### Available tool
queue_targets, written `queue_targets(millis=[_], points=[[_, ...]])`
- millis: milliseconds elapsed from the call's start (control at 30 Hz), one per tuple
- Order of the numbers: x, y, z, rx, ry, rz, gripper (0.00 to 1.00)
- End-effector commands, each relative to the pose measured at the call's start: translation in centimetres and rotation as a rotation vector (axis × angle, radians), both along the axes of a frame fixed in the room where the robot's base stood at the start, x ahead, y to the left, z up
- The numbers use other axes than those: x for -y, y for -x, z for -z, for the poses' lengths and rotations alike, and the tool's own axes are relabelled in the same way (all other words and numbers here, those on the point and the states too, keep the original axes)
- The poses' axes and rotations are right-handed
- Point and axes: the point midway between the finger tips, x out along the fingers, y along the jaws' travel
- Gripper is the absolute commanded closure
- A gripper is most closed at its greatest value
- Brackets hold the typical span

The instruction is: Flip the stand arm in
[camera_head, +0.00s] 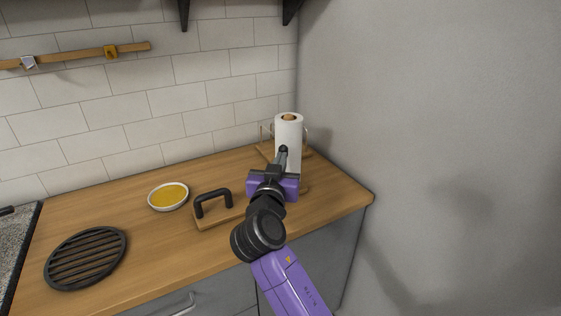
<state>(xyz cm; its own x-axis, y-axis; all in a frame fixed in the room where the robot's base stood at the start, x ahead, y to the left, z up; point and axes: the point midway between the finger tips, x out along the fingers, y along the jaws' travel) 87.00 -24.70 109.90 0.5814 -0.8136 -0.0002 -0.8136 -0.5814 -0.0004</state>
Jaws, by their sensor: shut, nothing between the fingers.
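A white paper towel roll (289,132) stands upright on a wooden stand (267,149) at the back right of the counter, near the wall corner. Thin metal wire parts (264,132) of the stand show on both sides of the roll. Which of them is the swinging arm I cannot tell. My purple and black gripper (283,151) is shut and empty. Its tip overlaps the front of the roll in the picture; contact cannot be told. My gripper hides the lower front of the roll and part of the stand base.
A wooden board with a black handle (213,199) lies left of my gripper. A white bowl with yellow contents (169,196) and a round black grate (87,258) stand farther left. The grey wall (430,130) is close on the right. The front-middle counter is clear.

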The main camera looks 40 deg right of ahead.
Motion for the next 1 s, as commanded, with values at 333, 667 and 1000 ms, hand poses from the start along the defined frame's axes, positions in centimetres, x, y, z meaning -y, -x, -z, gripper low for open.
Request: queue_targets(millis=[333,667,1000], points=[[1.2,0.3,-0.1,0.001,-0.001,-0.095,1.00],[3.3,0.0,0.2,0.002,0.000,-0.125,1.00],[4.9,-0.4,0.1,0.001,-0.001,-0.125,1.00]])
